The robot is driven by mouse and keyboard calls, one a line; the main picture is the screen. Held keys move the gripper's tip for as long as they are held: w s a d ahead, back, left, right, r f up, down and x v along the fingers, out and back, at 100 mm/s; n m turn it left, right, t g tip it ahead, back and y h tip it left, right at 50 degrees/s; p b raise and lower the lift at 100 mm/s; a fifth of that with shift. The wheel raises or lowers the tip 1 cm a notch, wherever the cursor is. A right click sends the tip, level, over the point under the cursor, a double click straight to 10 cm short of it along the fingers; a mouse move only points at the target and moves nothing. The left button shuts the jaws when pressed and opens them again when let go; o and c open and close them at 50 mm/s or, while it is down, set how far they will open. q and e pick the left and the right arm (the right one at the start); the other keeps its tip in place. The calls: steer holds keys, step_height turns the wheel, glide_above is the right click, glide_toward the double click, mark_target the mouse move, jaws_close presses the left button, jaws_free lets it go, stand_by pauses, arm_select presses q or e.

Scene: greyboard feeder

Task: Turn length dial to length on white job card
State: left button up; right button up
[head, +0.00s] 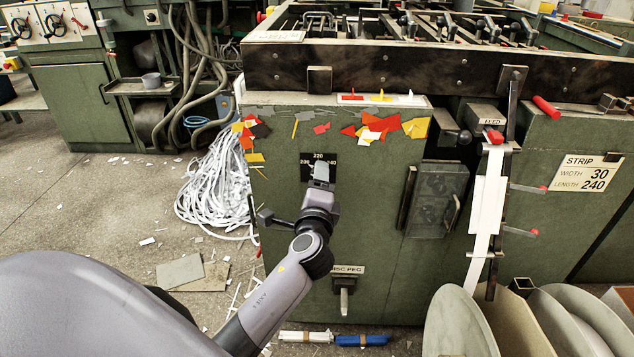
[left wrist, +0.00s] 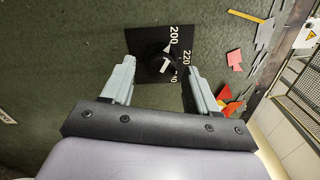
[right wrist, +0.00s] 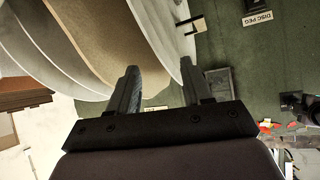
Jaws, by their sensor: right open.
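The length dial (left wrist: 160,62) is a black knob on a black plate (head: 306,160) marked 200, 220 and 240, on the green machine front. Its small white pointer mark shows in the left wrist view, but I cannot tell exactly which number it points at. My left gripper (head: 320,175) is in front of the dial and hides the knob in the head view. In the left wrist view its fingers are apart, one on each side of the knob, with gaps visible. The white job card (head: 587,173) reads STRIP, WIDTH 30, LENGTH 240. My right gripper (right wrist: 160,66) is open and empty.
Below the dial is a disc peg (head: 344,300) with a label. Large grey discs (head: 460,322) stand at the lower right. White strips (head: 218,190) are heaped on the floor at left.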

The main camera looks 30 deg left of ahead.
steer(key=shift+s+f, duration=0.1)
steer(key=shift+s, duration=0.05)
arm_select(q)
steer(key=v, duration=0.7)
arm_select(e)
steer(key=shift+s+d+f, duration=0.15)
steer(key=shift+d, duration=0.1)
arm_select(q)
steer(key=shift+s+f, duration=0.1)
steer(key=s+d+f+n+g+h, duration=0.3)
steer(key=s+d+f+n+h, duration=0.3)
steer(key=s+f, duration=0.3)
steer(key=s+d+f+n+g+h, duration=0.2)
steer(key=s+d+f+n+h, duration=0.4)
steer(key=s+f, duration=0.3)
step_height(320, 180, up, 16)
steer(key=s+a+p, duration=0.1)
steer(key=a+p, duration=0.1)
steer(key=p, duration=1.7)
steer(key=shift+f+y, duration=0.15)
steer(key=shift+y, duration=0.15)
arm_select(e)
step_height(320, 180, up, 16)
steer(key=s+d, duration=0.1)
steer(key=shift+d+f+h, duration=0.15)
steer(key=shift+d+h, duration=0.15)
steer(key=shift+d, duration=0.05)
